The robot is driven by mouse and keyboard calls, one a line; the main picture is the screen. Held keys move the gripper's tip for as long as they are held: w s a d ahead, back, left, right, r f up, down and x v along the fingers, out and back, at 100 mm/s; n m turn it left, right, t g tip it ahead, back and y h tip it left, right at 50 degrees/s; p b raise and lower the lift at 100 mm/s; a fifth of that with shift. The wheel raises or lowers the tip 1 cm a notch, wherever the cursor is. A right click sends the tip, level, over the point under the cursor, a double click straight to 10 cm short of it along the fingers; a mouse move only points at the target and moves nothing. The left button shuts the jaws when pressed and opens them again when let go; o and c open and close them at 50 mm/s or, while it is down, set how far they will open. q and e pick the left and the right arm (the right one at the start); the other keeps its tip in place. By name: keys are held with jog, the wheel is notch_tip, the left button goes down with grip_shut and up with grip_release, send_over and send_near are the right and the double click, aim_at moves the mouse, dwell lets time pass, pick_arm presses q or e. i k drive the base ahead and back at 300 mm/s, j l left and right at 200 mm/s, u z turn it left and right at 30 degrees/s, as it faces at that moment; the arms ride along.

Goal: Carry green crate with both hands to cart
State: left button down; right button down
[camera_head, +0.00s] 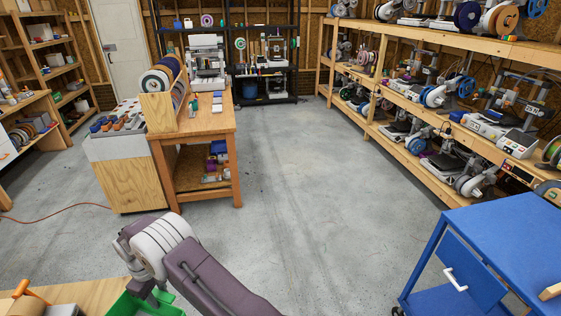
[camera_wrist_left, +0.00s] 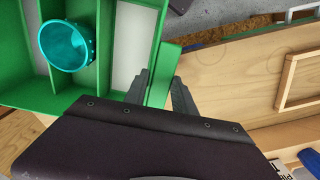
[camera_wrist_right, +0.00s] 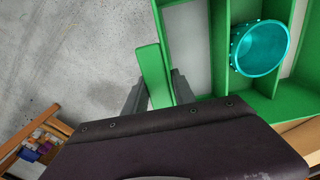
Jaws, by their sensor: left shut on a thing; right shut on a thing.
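The green crate (camera_head: 128,304) shows only in part at the bottom edge of the head view. In the left wrist view the crate (camera_wrist_left: 146,28) has compartments, with a teal cup (camera_wrist_left: 70,46) in one. My left gripper (camera_wrist_left: 158,88) is shut on a green handle at the crate's side. In the right wrist view my right gripper (camera_wrist_right: 156,90) is shut on the handle at the other side of the crate (camera_wrist_right: 219,45). The head view shows my right gripper (camera_head: 152,292) at the crate; the left is out of that view. The blue cart (camera_head: 505,225) stands at the lower right.
A wooden worktop (camera_head: 85,291) lies at the lower left. A wooden workbench (camera_head: 213,130) and a grey-topped cabinet (camera_head: 130,175) stand ahead on the left. Printer shelves (camera_head: 440,125) line the right. The concrete floor (camera_head: 300,190) between is clear.

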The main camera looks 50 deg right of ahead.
aim_at(510, 237)
jog(key=i+l+z, duration=0.1)
jog(key=l+z, duration=0.15)
jog(key=z, duration=0.15)
jog(key=i+l+z, duration=0.1)
jog(key=z, duration=0.35)
jog(key=i+l+z, duration=0.15)
jog(key=z, duration=0.25)
jog(key=i+l+z, duration=0.2)
jog(key=z, duration=0.25)
jog(key=i+l+z, duration=0.1)
jog(key=z, duration=0.3)
jog(key=i+j+z, duration=0.1)
jog(key=z, duration=0.3)
jog(key=i+j+z, duration=0.2)
jog(key=i+z, duration=0.25)
jog(key=j+z, duration=0.25)
jog(key=z, duration=0.15)
jog(key=i+j+z, duration=0.2)
jog(key=z, duration=0.25)
jog(key=j+z, duration=0.4)
jog(key=i, duration=0.05)
